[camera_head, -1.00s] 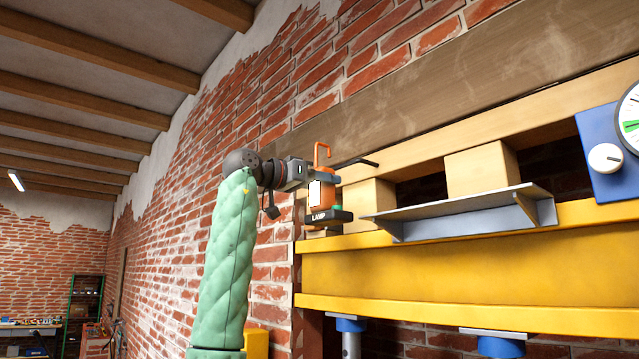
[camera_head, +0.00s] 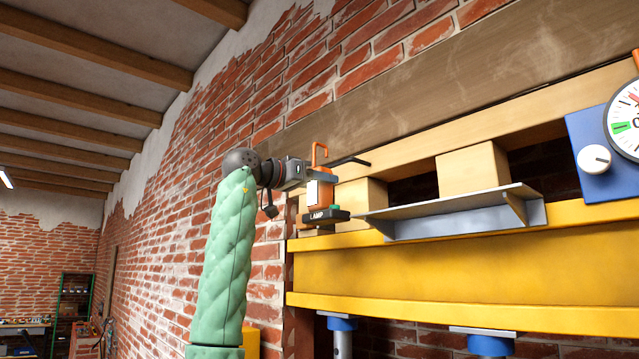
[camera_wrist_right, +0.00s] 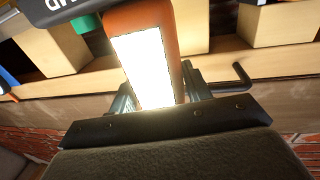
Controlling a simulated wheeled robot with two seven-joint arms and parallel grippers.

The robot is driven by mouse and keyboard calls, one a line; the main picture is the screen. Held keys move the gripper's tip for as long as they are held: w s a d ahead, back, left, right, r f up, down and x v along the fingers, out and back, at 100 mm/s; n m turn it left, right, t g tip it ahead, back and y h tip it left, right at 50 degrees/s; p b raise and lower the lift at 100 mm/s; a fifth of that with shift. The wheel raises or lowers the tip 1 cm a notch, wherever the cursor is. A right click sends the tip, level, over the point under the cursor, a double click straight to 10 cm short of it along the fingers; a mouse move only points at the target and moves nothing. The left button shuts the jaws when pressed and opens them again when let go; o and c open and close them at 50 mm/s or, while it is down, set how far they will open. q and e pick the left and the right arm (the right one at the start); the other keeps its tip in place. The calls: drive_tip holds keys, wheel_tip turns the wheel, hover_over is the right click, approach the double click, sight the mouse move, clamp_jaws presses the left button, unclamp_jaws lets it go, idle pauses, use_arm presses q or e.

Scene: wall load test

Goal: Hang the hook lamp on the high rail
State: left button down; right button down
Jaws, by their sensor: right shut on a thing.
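The hook lamp (camera_head: 320,190) is orange with a bright white panel, a dark base marked LAMP and an orange hook (camera_head: 319,150) on top. It is upright in the head view. My right gripper (camera_head: 322,179) is shut on its body; the wrist view shows the lit panel (camera_wrist_right: 146,68) between the fingers. A thin black rod with a bent end (camera_head: 348,161), perhaps the high rail, shows just right of the hook and slightly below its top. It also shows in the wrist view (camera_wrist_right: 242,76). I cannot tell their depth gap. My left gripper is not in view.
A wide brown beam (camera_head: 420,95) runs along the brick wall. Below are pale wood blocks (camera_head: 472,170), a grey shelf bracket (camera_head: 455,212) and a yellow beam (camera_head: 460,265). A blue box with a dial (camera_head: 594,160) is at right. The left side looks open.

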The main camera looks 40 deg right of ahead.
drive_tip(key=shift+d, duration=0.35)
drive_tip(key=shift+w+d, duration=0.15)
drive_tip(key=shift+d, duration=1.45)
drive_tip(key=shift+d, duration=0.1)
drive_tip(key=shift+f, duration=0.2)
drive_tip(key=shift+f+b, duration=0.9)
drive_tip(key=shift+f, duration=0.25)
drive_tip(key=shift+f, duration=0.1)
drive_tip(key=c, duration=0.6)
unclamp_jaws()
